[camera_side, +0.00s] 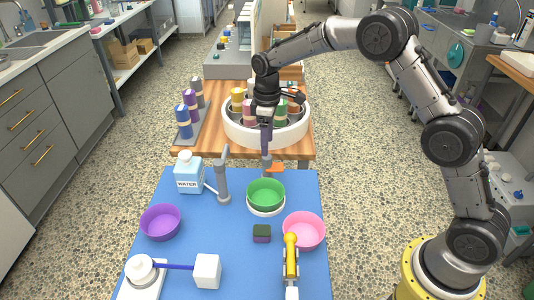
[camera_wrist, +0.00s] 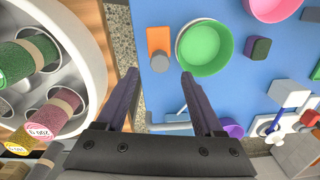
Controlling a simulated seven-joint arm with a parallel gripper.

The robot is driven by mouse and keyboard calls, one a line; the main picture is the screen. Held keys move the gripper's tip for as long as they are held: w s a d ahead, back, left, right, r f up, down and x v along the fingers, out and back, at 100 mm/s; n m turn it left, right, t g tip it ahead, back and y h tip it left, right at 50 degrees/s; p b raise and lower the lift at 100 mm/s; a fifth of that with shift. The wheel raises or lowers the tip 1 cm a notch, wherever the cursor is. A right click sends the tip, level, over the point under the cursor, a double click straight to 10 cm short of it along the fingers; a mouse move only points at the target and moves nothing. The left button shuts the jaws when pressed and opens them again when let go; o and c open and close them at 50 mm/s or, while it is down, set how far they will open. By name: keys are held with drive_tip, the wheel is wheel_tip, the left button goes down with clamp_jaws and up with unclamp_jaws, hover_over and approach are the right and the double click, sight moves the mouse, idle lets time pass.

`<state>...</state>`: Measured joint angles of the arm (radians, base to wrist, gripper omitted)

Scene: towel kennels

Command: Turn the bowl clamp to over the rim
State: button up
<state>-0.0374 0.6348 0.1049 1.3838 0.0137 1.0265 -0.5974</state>
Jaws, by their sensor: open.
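The bowl clamp (camera_side: 275,168) is an orange bar on a grey upright post behind the green bowl (camera_side: 266,193). The bowl sits in a white ring-like holder (camera_side: 267,212). In the wrist view the clamp's orange bar (camera_wrist: 158,38) lies beside the bowl (camera_wrist: 207,50), apart from its rim and not across it. My gripper (camera_side: 266,150) points down over the clamp's post. It also shows in the wrist view (camera_wrist: 160,78), with its fingers open and the post's top in line with the gap between them. The side view hides whether the fingers touch the post.
A grey tap-like post (camera_side: 222,180) and water bottle (camera_side: 188,173) are left of the bowl. A pink bowl (camera_side: 304,230), purple bowl (camera_side: 160,223) and small dark block (camera_side: 262,233) lie nearer.

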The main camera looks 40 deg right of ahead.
sight(273, 166)
drive_tip(key=shift+f, duration=2.55)
clamp_jaws()
